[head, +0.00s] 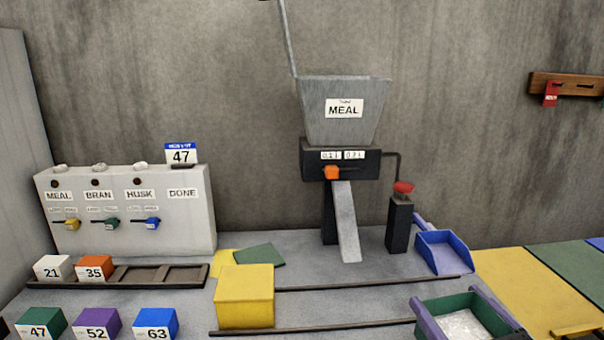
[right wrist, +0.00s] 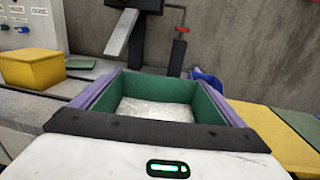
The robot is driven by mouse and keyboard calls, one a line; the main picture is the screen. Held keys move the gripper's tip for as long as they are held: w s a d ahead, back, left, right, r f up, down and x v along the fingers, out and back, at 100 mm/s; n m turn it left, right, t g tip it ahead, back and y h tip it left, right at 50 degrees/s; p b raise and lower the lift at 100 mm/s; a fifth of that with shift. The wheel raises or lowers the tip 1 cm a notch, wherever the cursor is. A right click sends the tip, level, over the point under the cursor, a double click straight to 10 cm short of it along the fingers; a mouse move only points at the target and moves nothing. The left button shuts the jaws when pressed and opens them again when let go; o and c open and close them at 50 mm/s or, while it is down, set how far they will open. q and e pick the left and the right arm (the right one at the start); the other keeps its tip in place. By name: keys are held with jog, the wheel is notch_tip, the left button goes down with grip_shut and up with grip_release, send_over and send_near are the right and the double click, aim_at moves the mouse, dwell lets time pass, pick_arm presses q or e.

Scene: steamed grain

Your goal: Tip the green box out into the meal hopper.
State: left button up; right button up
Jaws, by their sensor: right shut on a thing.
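The green box (head: 462,301) is at the lower right of the head view, open at the top, with pale, whitish stuff inside. It also fills the middle of the right wrist view (right wrist: 150,82) and looks about level. My right gripper (head: 446,297) is shut on it, with a purple finger along each of two opposite sides. The meal hopper (head: 318,115) is a grey, wide-mouthed bin labelled MEAL, on a dark stand at the back, up and left of the box. Its inside is hidden. My left gripper is out of view.
A red-knobbed post (head: 400,222) and a blue scoop-like tray (head: 445,252) stand between box and hopper. A grey chute (head: 346,225) slopes below the hopper. A thin grey panel (head: 288,40) rises at its left rim. A yellow box (head: 245,298) stands left.

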jog(key=s+a+f, duration=0.3)
jog(key=s+a, duration=0.6)
jog(key=s, duration=0.2)
jog(key=s+d+r+m+h, duration=0.1)
jog(key=s+r+m+h, duration=0.1)
jog(key=s, duration=0.5)
jog(key=shift+s+d+h, duration=0.25)
jog(key=shift+d+h, duration=0.1)
jog(key=shift+h, duration=0.25)
